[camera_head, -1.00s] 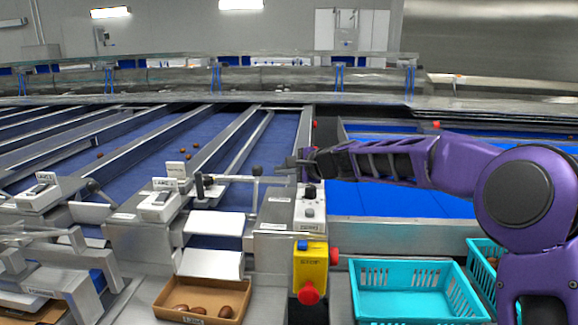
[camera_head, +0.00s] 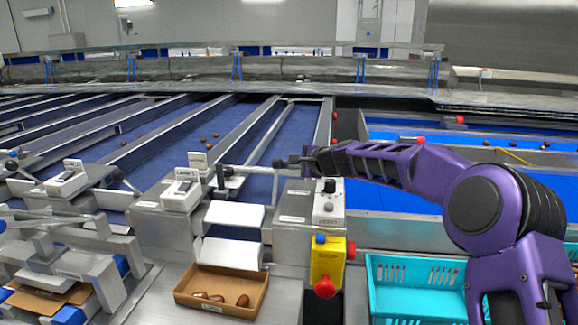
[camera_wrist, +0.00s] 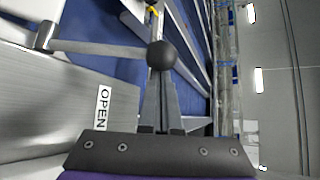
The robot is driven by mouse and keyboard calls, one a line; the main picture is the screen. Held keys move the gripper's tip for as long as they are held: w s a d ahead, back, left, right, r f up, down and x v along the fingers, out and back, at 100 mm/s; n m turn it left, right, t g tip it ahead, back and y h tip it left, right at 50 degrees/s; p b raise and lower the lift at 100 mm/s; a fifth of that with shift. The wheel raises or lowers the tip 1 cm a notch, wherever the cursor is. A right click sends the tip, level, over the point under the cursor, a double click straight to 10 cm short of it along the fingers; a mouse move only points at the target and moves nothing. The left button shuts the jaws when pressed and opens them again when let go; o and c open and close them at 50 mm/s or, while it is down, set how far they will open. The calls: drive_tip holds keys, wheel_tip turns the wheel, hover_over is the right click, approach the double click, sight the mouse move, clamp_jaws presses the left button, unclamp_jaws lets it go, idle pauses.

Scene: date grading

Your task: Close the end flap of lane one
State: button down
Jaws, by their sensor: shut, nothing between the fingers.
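An "OPEN" label (camera_wrist: 103,107) is beside the lever. My gripper (camera_head: 294,160) is shut and empty at the knob end of the lever.
A yellow box with a red stop button (camera_head: 325,287) and a control box with a black knob (camera_head: 329,186) stand below my arm. A cardboard tray of dates (camera_head: 250,306) lies in front of the plates. A turquoise crate (camera_head: 415,268) is at the right.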

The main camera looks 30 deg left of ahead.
drive_tip(key=shift+s+b, duration=0.15)
drive_tip(key=shift+b, duration=0.3)
drive_tip(key=shift+s+d+r, duration=0.1)
drive_tip(key=shift+r, duration=0.05)
